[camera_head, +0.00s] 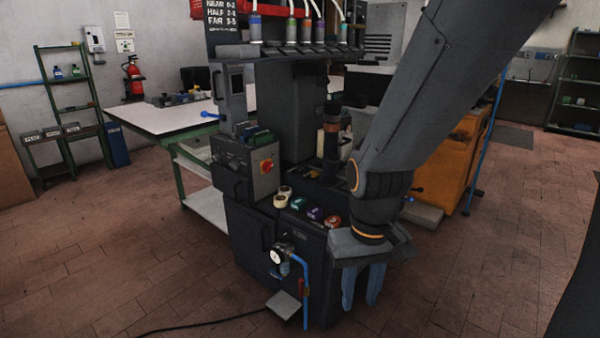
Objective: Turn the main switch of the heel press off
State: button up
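The heel press (262,225) is a dark grey machine in the middle of the view. The way the knob points is too small to tell. My gripper (361,288) hangs to the right of the press front, lower than the switch and well apart from it. Its two blue fingers point down with a gap between them, and nothing shows in them. My arm hides part of the right side of the press.
Coloured caps (315,213) and pale rolls (281,198) sit on the press top. A pressure gauge (278,256) with a blue pipe (305,295) stands out in front. A white-topped table (160,117) is behind left, an orange cabinet (462,160) behind right. The front floor is mostly clear, with a black cable.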

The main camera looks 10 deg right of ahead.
aim_at(268, 166)
jog(key=z, duration=0.85)
jog(key=k, duration=1.1)
jog(key=z, duration=0.95)
jog(key=i, duration=0.9)
jog(key=u, duration=0.4)
jog(key=i, duration=0.95)
jog(key=u, duration=1.5)
jog(key=i, duration=0.6)
jog(key=u, duration=0.6)
